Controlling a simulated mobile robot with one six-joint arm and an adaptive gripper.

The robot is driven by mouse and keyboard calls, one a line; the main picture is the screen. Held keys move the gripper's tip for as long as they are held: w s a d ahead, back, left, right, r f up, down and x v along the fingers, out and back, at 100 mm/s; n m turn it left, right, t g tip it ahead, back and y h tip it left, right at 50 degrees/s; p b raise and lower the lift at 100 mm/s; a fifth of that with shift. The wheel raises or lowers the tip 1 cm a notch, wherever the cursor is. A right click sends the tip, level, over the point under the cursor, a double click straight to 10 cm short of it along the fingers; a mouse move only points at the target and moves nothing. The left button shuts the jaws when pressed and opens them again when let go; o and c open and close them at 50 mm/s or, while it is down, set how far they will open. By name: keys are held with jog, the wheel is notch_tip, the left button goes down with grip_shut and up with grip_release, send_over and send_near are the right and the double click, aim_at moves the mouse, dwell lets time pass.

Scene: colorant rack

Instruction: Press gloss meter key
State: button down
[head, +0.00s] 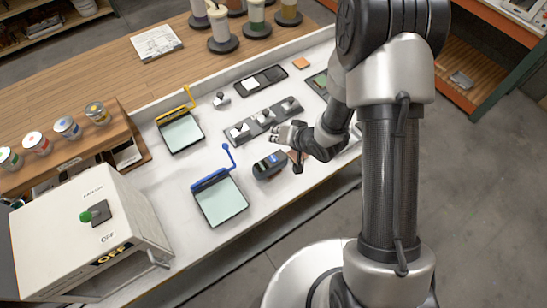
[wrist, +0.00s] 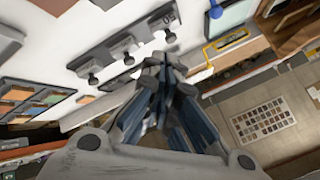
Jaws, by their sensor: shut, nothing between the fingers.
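The gloss meter (head: 268,166) appears to be the dark handheld device with a small blue screen. It lies on the white bench top in the head view, near the front edge. Its key is too small to make out. My gripper (head: 277,130) is shut and empty above the bench, just behind and slightly right of the meter in the picture. In the wrist view my gripper (wrist: 166,62) has its fingers together, with a grey panel of knobs beyond. I cannot make out the meter in the wrist view.
The grey panel with three knobs (head: 240,131) lies behind my gripper; it also shows in the wrist view (wrist: 105,54). A blue-clipped glass plate (head: 220,203) and a yellow-clipped one (head: 181,133) lie to the left. A white box with a green knob (head: 85,216) stands front left.

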aim_at(275, 157)
jog(key=shift+f+b, duration=3.5)
jog(key=shift+f, duration=0.85)
jog(key=shift+f+b, duration=0.4)
jog(key=shift+f, duration=0.05)
jog(key=shift+f+b, duration=0.3)
jog(key=shift+f, duration=0.05)
jog(key=shift+r, duration=0.15)
jog(key=shift+r+p, duration=0.65)
jog(key=shift+r, duration=0.05)
notch_tip(275, 157, up, 5)
jog(key=p, duration=0.4)
